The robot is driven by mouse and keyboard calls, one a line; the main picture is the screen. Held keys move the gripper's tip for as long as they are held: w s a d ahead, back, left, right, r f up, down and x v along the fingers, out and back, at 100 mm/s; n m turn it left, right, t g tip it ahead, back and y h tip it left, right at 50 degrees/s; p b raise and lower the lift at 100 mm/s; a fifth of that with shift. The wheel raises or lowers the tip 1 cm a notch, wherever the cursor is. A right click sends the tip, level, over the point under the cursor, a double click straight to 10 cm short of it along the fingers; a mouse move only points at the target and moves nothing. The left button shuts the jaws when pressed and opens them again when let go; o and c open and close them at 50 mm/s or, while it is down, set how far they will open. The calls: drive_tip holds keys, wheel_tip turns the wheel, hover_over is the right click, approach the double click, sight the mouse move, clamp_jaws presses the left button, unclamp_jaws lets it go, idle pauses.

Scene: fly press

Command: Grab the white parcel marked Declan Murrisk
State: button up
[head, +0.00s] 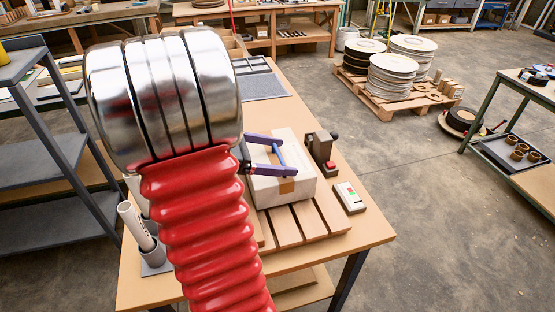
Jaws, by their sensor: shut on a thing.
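A white parcel (302,184) with a brown tape patch on its near side sits on a slatted wooden stand (316,222) on the workbench. No name on it can be read from here. My gripper (282,156), with purple-blue fingers, is over the parcel's top, reaching in from the left. A short blue bar, perhaps a handle of the parcel, lies between the fingers. My gripper is shut on the parcel. My silver and red arm hides the left part of the stand and some of the bench.
A dark device with a red part (321,150) and a white box with coloured buttons (350,197) stand close right of the parcel. A grey holder with a white tube (137,226) is at the bench's left.

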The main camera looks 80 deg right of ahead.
wheel_tip(320, 180, up, 16)
drive_tip(key=shift+r, duration=0.2)
idle(0.5)
drive_tip(key=shift+s, duration=0.1)
